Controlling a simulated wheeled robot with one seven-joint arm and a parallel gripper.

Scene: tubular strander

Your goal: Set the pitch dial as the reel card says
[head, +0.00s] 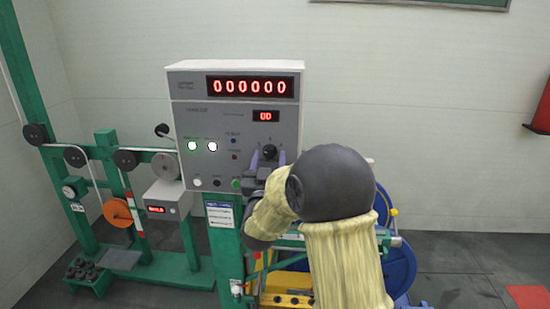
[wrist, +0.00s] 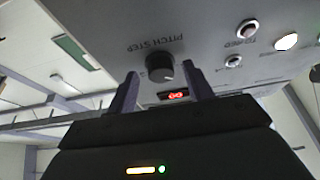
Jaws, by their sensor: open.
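The pitch dial, a black round knob, is on the grey control box's front in the head view (head: 269,151). In the wrist view the dial (wrist: 160,69) shows beside the words PITCH STEP, which appear upside down. My gripper (head: 268,161) is open just in front of the dial, one finger towards each side of it. In the wrist view my gripper's fingertips (wrist: 159,80) frame the dial with gaps at both sides; contact is not visible. The dial's setting is too small to read. A white and blue card (head: 220,215) hangs below the box; its text is unreadable and I cannot tell whether it is the reel card.
The control box (head: 183,92) has a red counter (head: 250,87) reading 000000 and a small red display (head: 265,116), apparently 00. Lit buttons (head: 202,146) sit left of the dial. Green frame and pulleys (head: 75,156) stand left. My arm hides part of the blue reel (head: 401,265).

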